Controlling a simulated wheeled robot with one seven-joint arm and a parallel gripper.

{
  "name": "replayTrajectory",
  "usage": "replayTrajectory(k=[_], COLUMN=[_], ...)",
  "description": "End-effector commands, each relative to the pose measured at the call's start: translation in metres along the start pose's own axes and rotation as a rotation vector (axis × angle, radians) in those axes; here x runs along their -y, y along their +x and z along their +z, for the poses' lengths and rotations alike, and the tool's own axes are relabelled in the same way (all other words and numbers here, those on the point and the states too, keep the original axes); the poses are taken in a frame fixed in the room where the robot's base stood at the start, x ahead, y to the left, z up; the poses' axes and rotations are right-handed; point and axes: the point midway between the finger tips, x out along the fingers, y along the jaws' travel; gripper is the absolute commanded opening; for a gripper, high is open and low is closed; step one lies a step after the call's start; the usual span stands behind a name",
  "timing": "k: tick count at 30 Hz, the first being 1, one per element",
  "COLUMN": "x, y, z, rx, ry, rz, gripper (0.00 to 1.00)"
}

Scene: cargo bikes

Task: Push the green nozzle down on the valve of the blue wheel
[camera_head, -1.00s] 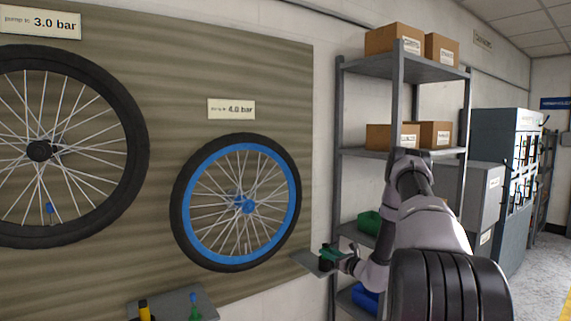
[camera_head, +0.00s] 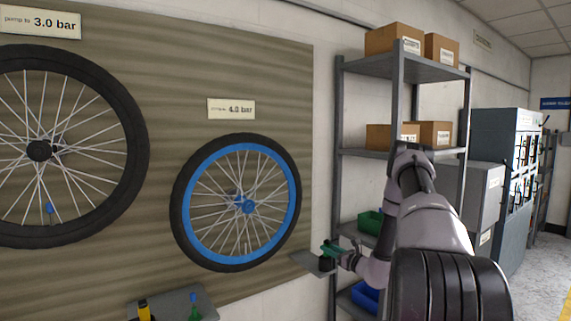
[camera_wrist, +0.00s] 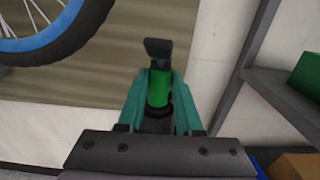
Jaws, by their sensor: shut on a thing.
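The blue wheel (camera_head: 190,231), with a blue rim and black tyre, hangs on the board in the head view. Part of it also shows at the top left of the wrist view (camera_wrist: 75,35). Its valve is too small to make out for certain among the spokes. My gripper (camera_head: 331,248) is to the right of the wheel and a little below its hub, apart from it. In the wrist view the teal fingers (camera_wrist: 155,100) are shut on the green nozzle (camera_wrist: 158,88), which has a dark angled head.
A larger black wheel (camera_head: 128,165) hangs at left. A lower ledge (camera_head: 205,302) carries yellow and green items. A grey shelf rack (camera_head: 339,120) stands close at right.

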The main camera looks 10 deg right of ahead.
Motion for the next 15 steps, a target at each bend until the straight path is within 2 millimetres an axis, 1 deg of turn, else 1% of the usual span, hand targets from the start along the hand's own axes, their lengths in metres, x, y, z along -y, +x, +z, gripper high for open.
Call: replayTrajectory(k=[3,15], x=[0.001,0.001], y=[-0.013,-0.053], z=[0.0,0.0], rx=[0.0,0.0], ry=[0.001,0.001], rz=[-0.002,-0.003], gripper=[0.0,0.0])
